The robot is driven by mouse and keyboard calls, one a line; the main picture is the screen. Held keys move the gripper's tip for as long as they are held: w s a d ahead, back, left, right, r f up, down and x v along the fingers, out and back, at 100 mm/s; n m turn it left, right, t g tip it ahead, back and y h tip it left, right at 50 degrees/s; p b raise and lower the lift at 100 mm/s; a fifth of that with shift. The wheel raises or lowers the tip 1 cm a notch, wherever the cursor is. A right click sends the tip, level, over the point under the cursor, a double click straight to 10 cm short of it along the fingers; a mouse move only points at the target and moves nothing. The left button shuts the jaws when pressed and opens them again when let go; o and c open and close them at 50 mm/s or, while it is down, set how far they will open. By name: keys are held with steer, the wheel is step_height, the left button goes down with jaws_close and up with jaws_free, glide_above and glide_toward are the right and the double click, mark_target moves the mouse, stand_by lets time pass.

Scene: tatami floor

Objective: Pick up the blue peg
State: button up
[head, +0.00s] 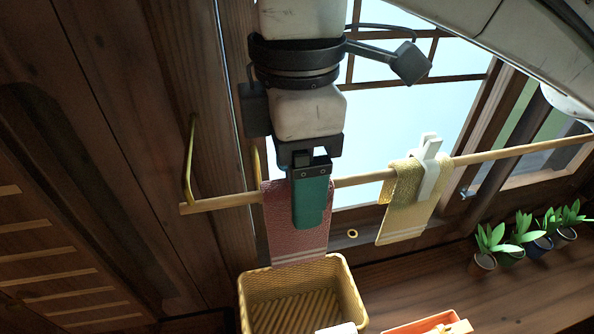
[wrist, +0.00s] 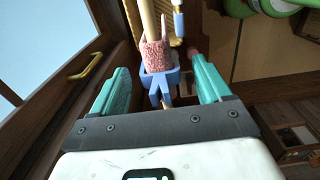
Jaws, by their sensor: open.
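The blue peg (wrist: 158,82) is clipped over the pink towel (wrist: 156,55) on a wooden pole (wrist: 148,18) in the wrist view. My gripper (wrist: 157,66) is open, with one teal finger on each side of the peg. A gap shows between the peg and each finger. In the head view, my gripper (head: 311,200) is in front of the pink towel (head: 283,237), which hangs from the pole (head: 225,202). The blue peg is hidden behind my gripper there.
A white peg (head: 428,166) holds a yellow towel (head: 404,212) farther right on the pole. A brass bracket (head: 190,160) is at the pole's left end. A wicker basket (head: 345,290) stands below, and several potted plants (head: 510,245) stand at right by the window.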

steer(key=shift+f, duration=0.45)
steer(key=c, duration=1.1)
step_height(320, 180, up, 10)
steer(key=shift+f+b, duration=0.15)
steer(key=shift+b, duration=0.3)
step_height(320, 180, up, 5)
steer(key=p, duration=0.4)
stand_by(0.3)
